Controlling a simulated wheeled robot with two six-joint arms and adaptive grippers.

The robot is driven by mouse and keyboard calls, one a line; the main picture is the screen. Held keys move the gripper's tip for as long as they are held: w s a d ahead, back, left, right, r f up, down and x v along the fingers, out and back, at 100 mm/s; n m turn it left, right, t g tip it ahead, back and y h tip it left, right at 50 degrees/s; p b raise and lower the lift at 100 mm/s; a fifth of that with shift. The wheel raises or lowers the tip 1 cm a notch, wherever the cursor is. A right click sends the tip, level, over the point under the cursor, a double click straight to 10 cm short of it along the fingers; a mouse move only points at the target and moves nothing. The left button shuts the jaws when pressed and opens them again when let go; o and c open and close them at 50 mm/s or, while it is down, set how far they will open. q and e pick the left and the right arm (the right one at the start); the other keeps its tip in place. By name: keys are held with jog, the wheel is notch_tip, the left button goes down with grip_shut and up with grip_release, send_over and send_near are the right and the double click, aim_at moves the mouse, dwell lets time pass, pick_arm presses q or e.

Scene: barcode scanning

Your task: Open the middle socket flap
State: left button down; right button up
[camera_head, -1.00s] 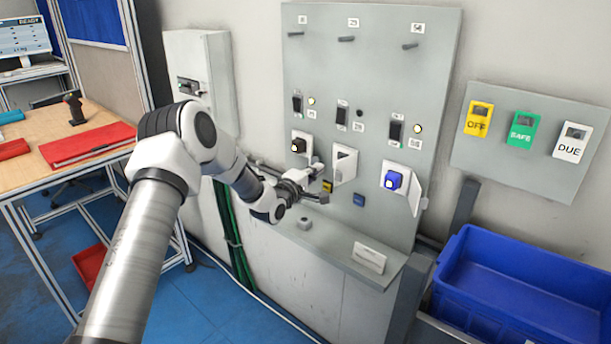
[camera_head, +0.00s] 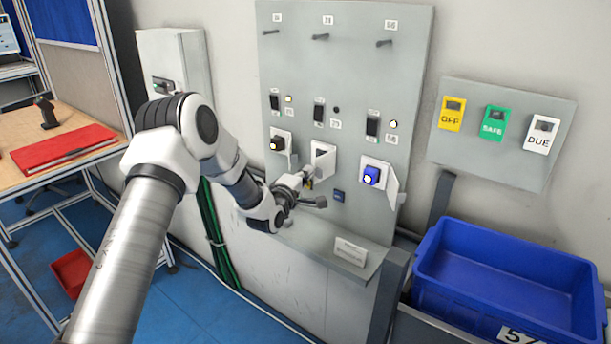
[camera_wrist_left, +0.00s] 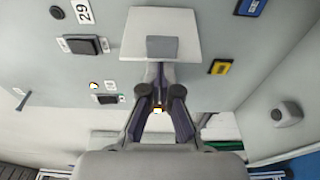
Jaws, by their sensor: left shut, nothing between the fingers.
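The middle socket (camera_head: 322,157) is a white square unit on the grey panel (camera_head: 352,60), between two sockets with plugs. In the left wrist view its white face (camera_wrist_left: 160,20) lies straight ahead, with a grey square (camera_wrist_left: 161,47) at the near edge. I cannot tell how far its flap stands from the panel. My left gripper (camera_head: 309,178) is just below the middle socket. In the left wrist view the fingers (camera_wrist_left: 160,72) are shut and empty, with their tips at or very near the grey square; contact is unclear. My right gripper is out of view.
The left socket (camera_head: 281,141) holds a black plug; the right socket (camera_head: 373,174) holds a blue plug and its flap (camera_head: 394,186) stands open. A ledge (camera_head: 315,243) runs below. A blue bin (camera_head: 505,262) stands at the right, a table (camera_head: 70,125) at the left.

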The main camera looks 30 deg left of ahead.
aim_at(318, 175)
pick_arm(q)
jog(key=shift+s+d+f+n+g+y+b, duration=0.15)
jog(key=shift+d+n+y+b, duration=0.3)
jog(key=shift+d+y+b, duration=0.5)
jog(key=shift+s+d+f+n+g+y+b, duration=0.15)
jog(key=shift+d+n+y+b, duration=0.35)
jog(key=shift+b, duration=0.75)
jog(key=shift+w+d+r+b, duration=0.1)
jog(key=shift+d+r+b, duration=0.05)
jog(key=shift+d+b, duration=0.5)
jog(key=shift+d+r+b, duration=0.15)
jog(key=shift+d+b, duration=0.4)
jog(key=shift+b, duration=0.15)
jog(key=shift+a, duration=0.1)
